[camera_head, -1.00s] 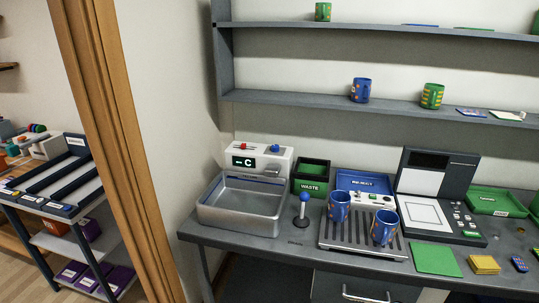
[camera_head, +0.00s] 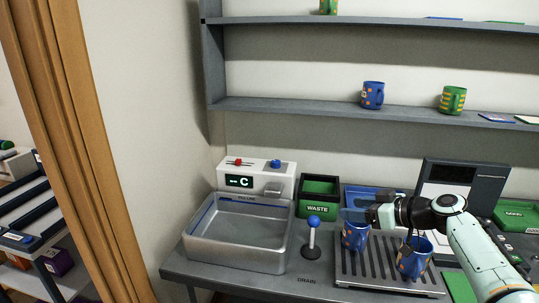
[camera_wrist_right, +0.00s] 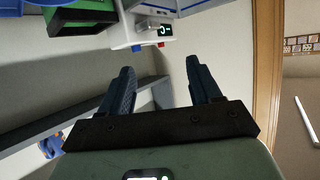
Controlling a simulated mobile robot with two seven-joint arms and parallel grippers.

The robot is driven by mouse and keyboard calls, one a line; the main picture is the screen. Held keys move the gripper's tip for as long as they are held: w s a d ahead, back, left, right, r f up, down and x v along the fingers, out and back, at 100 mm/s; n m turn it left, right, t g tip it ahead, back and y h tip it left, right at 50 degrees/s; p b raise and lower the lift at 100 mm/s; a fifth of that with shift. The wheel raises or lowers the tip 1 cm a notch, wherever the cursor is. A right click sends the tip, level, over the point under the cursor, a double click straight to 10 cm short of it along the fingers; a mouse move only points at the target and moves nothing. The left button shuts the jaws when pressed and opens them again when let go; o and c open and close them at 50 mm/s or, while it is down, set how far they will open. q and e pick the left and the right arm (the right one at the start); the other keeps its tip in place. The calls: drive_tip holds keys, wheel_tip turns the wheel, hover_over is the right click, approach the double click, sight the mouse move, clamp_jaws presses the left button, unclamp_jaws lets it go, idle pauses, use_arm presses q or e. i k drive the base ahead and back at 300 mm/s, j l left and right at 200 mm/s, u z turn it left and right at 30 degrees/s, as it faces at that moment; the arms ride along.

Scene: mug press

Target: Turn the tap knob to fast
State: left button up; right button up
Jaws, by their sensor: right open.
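The white tap unit (camera_head: 256,178) stands at the back of a grey sink (camera_head: 238,232). Its display reads "-- C". A red knob (camera_head: 238,162) and a blue knob (camera_head: 275,163) sit on its top; their settings are too small to read. My right gripper (camera_head: 354,214) is above the blue mugs, to the right of the tap unit and apart from it. In the right wrist view the gripper (camera_wrist_right: 160,66) is open and empty. The tap unit (camera_wrist_right: 147,22) appears upside down beyond the fingers, with the red knob (camera_wrist_right: 161,45) and blue knob (camera_wrist_right: 136,48). My left gripper is out of view.
A blue-topped drain lever (camera_head: 313,232) stands right of the sink. A green waste bin (camera_head: 318,208) is behind it. Two blue mugs, one nearer the front (camera_head: 414,258), stand on a slatted tray (camera_head: 385,285) under my right arm. Shelves with mugs are above.

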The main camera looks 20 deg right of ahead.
sight(275, 164)
drive_tip(key=i, duration=0.95)
